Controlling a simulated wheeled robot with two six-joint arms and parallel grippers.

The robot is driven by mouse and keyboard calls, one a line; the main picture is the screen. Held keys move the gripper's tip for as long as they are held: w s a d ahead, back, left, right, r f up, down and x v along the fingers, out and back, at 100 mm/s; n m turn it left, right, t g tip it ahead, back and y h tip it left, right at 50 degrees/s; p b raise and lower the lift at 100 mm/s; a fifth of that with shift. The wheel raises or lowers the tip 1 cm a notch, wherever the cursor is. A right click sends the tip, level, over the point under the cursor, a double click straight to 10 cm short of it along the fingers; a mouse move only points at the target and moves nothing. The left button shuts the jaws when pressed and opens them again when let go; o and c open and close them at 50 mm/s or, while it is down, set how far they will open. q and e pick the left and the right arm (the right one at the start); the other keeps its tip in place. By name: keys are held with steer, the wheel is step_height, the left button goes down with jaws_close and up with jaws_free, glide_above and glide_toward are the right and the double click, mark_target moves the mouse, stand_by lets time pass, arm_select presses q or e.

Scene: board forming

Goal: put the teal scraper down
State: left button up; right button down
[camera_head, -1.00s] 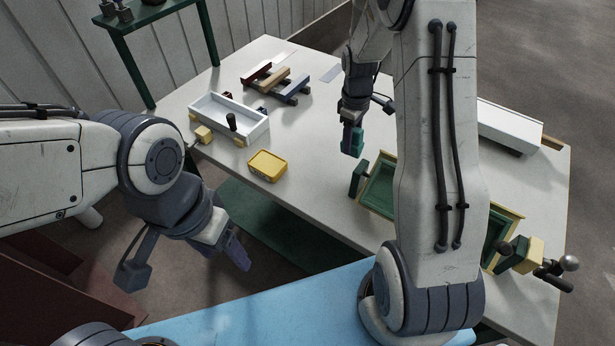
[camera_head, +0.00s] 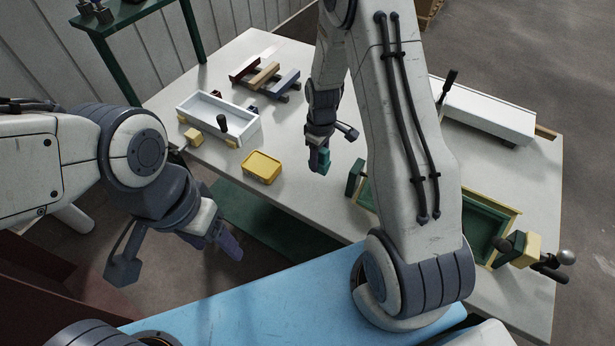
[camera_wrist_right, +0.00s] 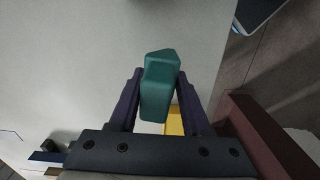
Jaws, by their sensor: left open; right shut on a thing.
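The teal scraper (camera_wrist_right: 158,88) is held between the two fingers of my right gripper (camera_wrist_right: 163,100) in the right wrist view. In the head view the scraper (camera_head: 323,158) shows as a small teal block at the tip of my right gripper (camera_head: 319,152), over the white table (camera_head: 330,205). I cannot tell whether it touches the table. My left gripper (camera_head: 222,240) hangs open and empty off the table's front edge, at the lower left.
A yellow box (camera_head: 262,167) sits left of the scraper. A white tray (camera_head: 190,107) lies behind it, and several coloured bars (camera_head: 264,76) lie farther back. A green tray (camera_head: 483,224) with a clamp stands right. A white box (camera_head: 490,113) stands at the back right.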

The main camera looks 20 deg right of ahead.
steer(key=a+f, duration=0.1)
steer(key=s+a, duration=0.1)
steer(key=a+f+p, duration=0.1)
steer(key=a, duration=0.1)
steer(key=shift+s+a+f, duration=0.1)
steer(key=shift+s+f, duration=0.25)
steer(key=shift+f+p, duration=1)
steer(key=shift+f, duration=0.75)
steer(key=shift+f, duration=0.15)
steer(key=shift+c, duration=1.8)
jaws_free()
steer(key=shift+f, duration=0.1)
